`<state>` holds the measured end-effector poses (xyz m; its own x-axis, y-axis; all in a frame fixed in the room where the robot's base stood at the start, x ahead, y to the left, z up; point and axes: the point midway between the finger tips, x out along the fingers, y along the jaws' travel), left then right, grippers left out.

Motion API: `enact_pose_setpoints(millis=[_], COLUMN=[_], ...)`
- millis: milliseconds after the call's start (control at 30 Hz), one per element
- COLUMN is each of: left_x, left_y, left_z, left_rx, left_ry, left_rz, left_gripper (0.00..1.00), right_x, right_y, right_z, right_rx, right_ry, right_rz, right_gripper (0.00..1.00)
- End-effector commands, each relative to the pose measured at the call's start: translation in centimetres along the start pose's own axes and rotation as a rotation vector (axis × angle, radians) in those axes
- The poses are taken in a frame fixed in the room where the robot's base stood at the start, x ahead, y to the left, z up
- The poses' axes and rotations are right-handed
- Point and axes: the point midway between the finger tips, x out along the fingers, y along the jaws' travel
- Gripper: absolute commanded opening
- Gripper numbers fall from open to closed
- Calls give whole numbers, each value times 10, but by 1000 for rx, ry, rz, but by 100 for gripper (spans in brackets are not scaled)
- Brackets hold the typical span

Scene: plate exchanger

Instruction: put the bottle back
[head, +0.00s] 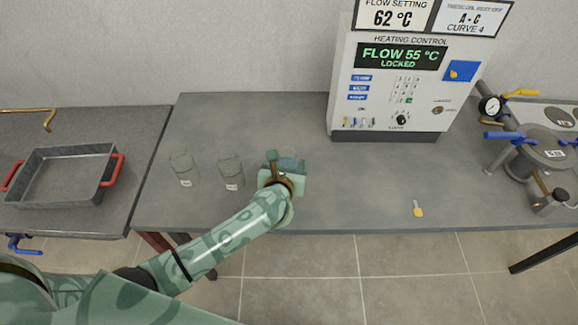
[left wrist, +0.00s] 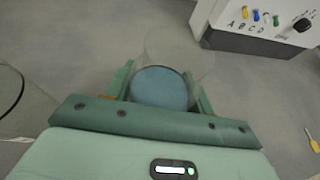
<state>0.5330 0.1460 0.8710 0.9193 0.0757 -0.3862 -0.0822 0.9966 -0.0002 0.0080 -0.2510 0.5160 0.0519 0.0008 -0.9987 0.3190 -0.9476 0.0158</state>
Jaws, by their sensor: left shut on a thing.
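The bottle is a clear glass vessel with blue content (left wrist: 160,90), between the two fingers of my left gripper (left wrist: 159,84) in the left wrist view. In the head view my left gripper (head: 285,164) is over the middle of the grey bench, shut on the bottle, whose bluish body (head: 289,163) is mostly hidden by the gripper. I cannot tell whether the bottle touches the bench. Two clear jars with white labels stand to the left, one jar (head: 184,169) farther left and one jar (head: 231,171) nearer my gripper. My right gripper is not in view.
The heating control unit (head: 385,85) stands at the back of the bench (head: 350,190), reading "FLOW 55 °C LOCKED". A yellow-handled tool (head: 418,210) lies front right. A metal tray with red handles (head: 65,175) is on the left counter. Vessel and gauge (head: 545,150) stand far right.

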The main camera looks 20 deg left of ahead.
Motion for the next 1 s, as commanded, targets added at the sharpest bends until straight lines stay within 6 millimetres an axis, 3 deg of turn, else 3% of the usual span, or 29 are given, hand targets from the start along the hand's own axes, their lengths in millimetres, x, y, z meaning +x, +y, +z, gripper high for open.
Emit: enact_pose_setpoints(millis=[367,400,467,800,1000], left_x=[2,2,2,-1,-38], left_y=[0,0,0,0,0], left_z=[-3,-3,-3,2,2], left_rx=[0,0,0,0,-2], left_ry=[-3,-2,-2,-3,-1], left_rz=[-1,0,0,-1,-2], left_gripper=[31,62,75,75,75], right_x=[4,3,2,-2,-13], right_y=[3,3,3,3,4], right_z=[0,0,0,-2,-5], right_rx=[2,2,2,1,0], right_ry=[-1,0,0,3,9], right_rz=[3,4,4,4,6], right_gripper=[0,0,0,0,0])
